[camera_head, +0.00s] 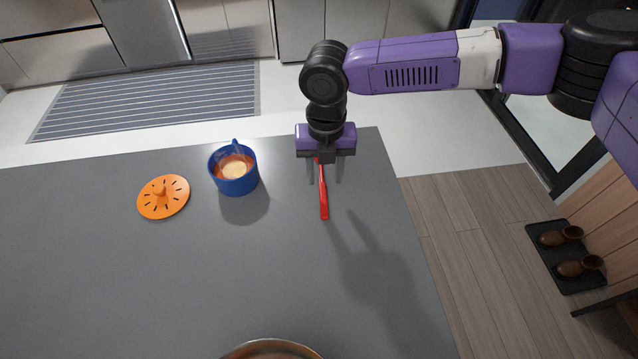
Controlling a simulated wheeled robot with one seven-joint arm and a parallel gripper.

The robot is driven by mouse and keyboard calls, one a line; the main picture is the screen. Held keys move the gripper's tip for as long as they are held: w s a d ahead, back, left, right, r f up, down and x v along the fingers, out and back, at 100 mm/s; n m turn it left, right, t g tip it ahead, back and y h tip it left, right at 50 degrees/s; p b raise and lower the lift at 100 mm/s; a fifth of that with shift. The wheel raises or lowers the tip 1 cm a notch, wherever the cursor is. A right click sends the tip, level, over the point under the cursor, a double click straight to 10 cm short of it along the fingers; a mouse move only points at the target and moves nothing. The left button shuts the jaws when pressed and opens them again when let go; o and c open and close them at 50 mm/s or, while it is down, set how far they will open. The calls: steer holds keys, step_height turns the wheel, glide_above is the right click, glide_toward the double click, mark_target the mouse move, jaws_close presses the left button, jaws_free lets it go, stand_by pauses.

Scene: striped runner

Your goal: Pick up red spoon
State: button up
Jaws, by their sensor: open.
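The red spoon (323,199) lies on the grey counter near its far right corner, with its long part pointing toward me. Its far end is hidden under my gripper. My gripper (325,175) is over the far part of the spoon and points down. Its two fingers are apart, one on each side of the spoon in this view. I cannot tell how high the fingertips are above the counter.
A blue pot (236,182) stands left of the spoon. An orange lid-like disc (164,197) with a knob lies farther left. A metallic round rim (272,350) shows at the bottom edge. The grey counter (200,280) is otherwise clear; its right edge is close to the spoon.

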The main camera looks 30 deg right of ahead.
mark_target(323, 192)
steer(key=f, duration=0.3)
steer(key=f+p, duration=0.1)
steer(key=shift+s+a+f, duration=0.1)
steer(key=shift+a+f, duration=0.15)
steer(key=shift+f, duration=0.15)
jaws_close()
